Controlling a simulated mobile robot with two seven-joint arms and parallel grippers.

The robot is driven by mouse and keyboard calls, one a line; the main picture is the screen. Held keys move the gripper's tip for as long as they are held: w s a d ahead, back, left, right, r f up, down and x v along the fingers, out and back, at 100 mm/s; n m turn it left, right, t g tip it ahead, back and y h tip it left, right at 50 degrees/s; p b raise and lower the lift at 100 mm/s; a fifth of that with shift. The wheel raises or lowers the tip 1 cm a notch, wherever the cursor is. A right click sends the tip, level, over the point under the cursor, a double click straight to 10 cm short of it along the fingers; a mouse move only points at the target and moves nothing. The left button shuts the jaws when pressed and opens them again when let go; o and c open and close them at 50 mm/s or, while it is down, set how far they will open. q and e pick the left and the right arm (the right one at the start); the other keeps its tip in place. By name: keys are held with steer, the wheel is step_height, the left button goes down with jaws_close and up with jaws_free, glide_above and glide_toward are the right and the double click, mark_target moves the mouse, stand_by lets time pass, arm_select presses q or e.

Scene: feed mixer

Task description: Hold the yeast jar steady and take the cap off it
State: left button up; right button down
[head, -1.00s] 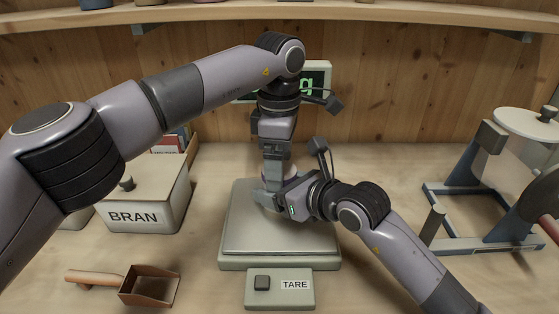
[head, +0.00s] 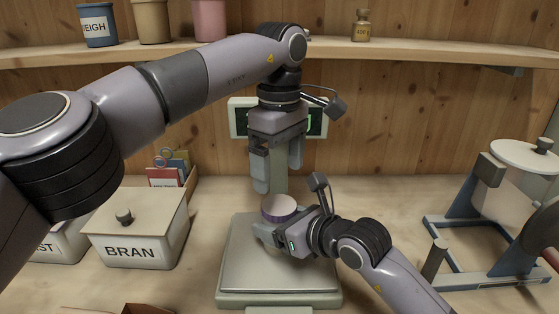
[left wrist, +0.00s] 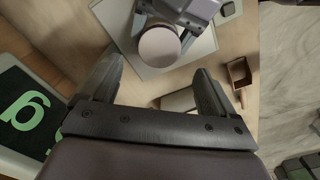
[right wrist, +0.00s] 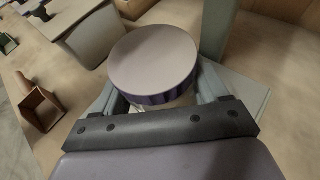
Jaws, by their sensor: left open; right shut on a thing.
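The yeast jar (head: 279,208) stands upright over the scale plate, with a flat, pale round top and a purple rim. This top looks like the cap, seated on the jar; it fills the middle of the right wrist view (right wrist: 152,62) and shows in the left wrist view (left wrist: 159,46). My right gripper (head: 279,230) is shut around the jar below the purple rim, from the right. The jar's lower body is mostly hidden by its fingers. My left gripper (head: 278,172) is open and empty, pointing down, a little above and apart from the cap.
The scale (head: 237,275) is under the jar, and its display (head: 238,118) stands behind my left gripper. A BRAN bin (head: 130,250) is at left. A blue-framed stand (head: 462,245) is at right. A shelf (head: 420,55) with pots runs along the back wall.

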mark_target(279, 205)
arm_select(q)
steer(key=shift+r+m, duration=0.35)
steer(key=shift+m, duration=0.35)
steer(key=shift+f, duration=0.1)
step_height(279, 205, down, 8)
steer(key=shift+r, duration=0.15)
steer(key=c, duration=1.1)
steer(key=n, duration=0.6)
steer(key=shift+n, duration=0.3)
steer(key=o, duration=1.1)
